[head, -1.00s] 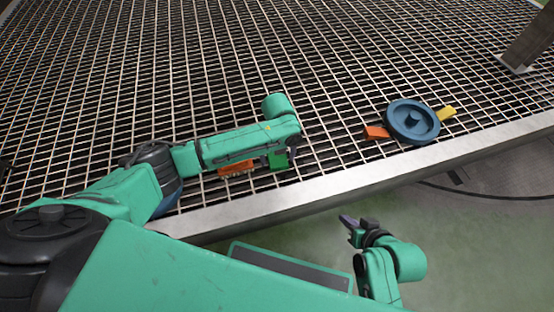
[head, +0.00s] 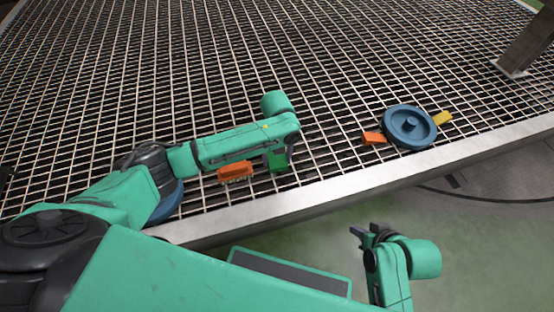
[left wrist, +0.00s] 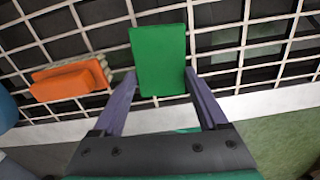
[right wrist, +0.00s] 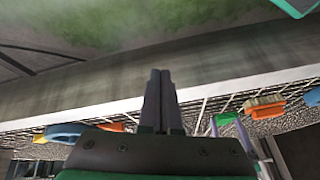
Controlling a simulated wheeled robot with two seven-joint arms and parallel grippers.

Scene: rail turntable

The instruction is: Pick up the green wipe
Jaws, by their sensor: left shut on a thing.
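The green wipe (head: 277,163) is a flat rectangular green pad at the grating's front part. In the left wrist view the wipe (left wrist: 159,62) sits between the two purple fingertips of my left gripper (left wrist: 160,82), which is shut on it. In the head view my left gripper (head: 281,158) is partly hidden by its own arm. I cannot tell whether the wipe is clear of the grating. My right gripper (head: 365,235) is in front of the grating's edge. In the right wrist view its fingers (right wrist: 164,82) are together and hold nothing.
An orange brush (head: 235,171) lies just left of the wipe. A blue wheel-like piece (head: 409,127) lies to the right, with an orange block (head: 373,138) and a yellow block (head: 442,118) beside it. A metal rim (head: 330,190) borders the grating. A post (head: 527,48) stands at right.

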